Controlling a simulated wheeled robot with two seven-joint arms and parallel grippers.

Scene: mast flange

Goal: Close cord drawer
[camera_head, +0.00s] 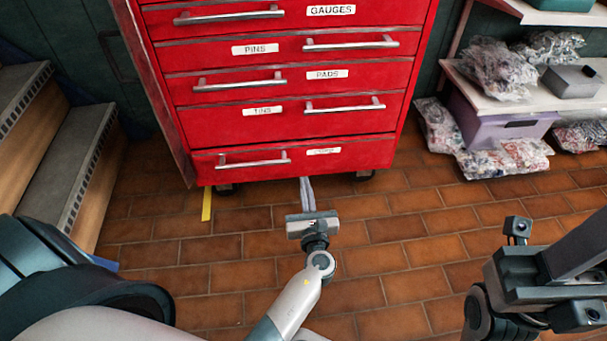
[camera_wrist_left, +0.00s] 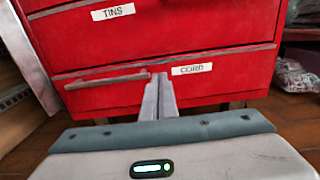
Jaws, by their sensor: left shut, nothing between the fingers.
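The cord drawer (camera_head: 300,160) is the bottom drawer of the red cabinet; its white label and bar handle show. In the left wrist view the cord drawer (camera_wrist_left: 115,98) fills the middle, its label reading CORD. Its front looks flush or nearly flush with the drawers above; I cannot tell if a small gap remains. My left gripper (camera_head: 306,183) is shut and empty, pointing at the lower drawer front. In the left wrist view its fingertips (camera_wrist_left: 159,80) overlap the front between handle and label; contact is unclear. My right gripper (camera_head: 540,275) is at lower right, away from the cabinet; its fingers are unclear.
The red cabinet (camera_head: 290,122) has other drawers, which look shut, and stands on casters. Wooden steps (camera_head: 80,165) stand at left. A shelf (camera_head: 520,92) with bagged items and a purple bin (camera_head: 490,125) is at right. The tiled floor before the cabinet is clear.

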